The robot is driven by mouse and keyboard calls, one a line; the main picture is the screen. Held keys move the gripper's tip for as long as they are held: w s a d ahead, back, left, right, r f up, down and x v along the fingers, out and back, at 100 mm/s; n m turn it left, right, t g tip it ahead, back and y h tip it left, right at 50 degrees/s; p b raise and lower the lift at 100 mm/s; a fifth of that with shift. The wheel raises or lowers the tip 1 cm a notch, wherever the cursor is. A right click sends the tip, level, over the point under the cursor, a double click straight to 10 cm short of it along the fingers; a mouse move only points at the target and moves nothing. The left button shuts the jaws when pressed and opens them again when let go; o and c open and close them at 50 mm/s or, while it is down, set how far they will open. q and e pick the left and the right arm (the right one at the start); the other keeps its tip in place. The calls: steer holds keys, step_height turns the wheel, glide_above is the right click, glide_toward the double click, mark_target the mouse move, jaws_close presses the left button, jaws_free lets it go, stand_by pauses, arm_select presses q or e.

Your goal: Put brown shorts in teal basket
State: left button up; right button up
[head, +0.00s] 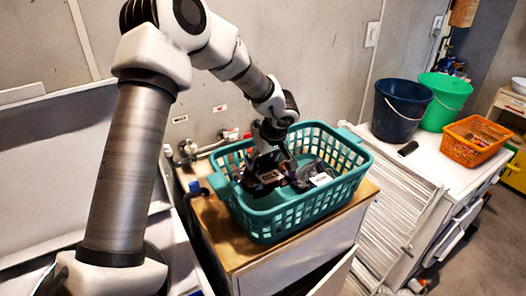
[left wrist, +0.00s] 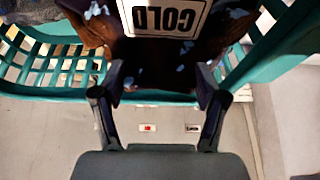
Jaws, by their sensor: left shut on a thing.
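The teal basket (head: 290,225) stands on a wooden-topped cabinet in the head view. Its slotted wall and rim also show in the left wrist view (left wrist: 60,92). My left gripper (head: 265,162) reaches down into the basket. In the left wrist view the fingers of my left gripper (left wrist: 162,80) are shut on the brown shorts (left wrist: 160,55), which have pale blue spots and a white label reading "COLD". In the head view the brown shorts (head: 263,181) are a dark bundle under the gripper, inside the basket's outline. Whether they touch the basket floor is unclear. My right gripper is out of view.
A dark garment with a white label (head: 318,173) lies in the basket, right of the gripper. Pipes and taps (head: 205,147) are behind left. A navy bucket (head: 400,108), a green bucket (head: 444,100) and an orange basket (head: 474,140) stand on the white surface at right.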

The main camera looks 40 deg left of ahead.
arm_select(q)
steer(key=shift+f+b, duration=1)
steer(key=shift+f, duration=3)
steer(key=o, duration=1.8)
step_height(320, 180, up, 9)
steer(key=p, duration=1.2)
steer(key=shift+r, duration=0.2)
steer(key=shift+f, duration=0.15)
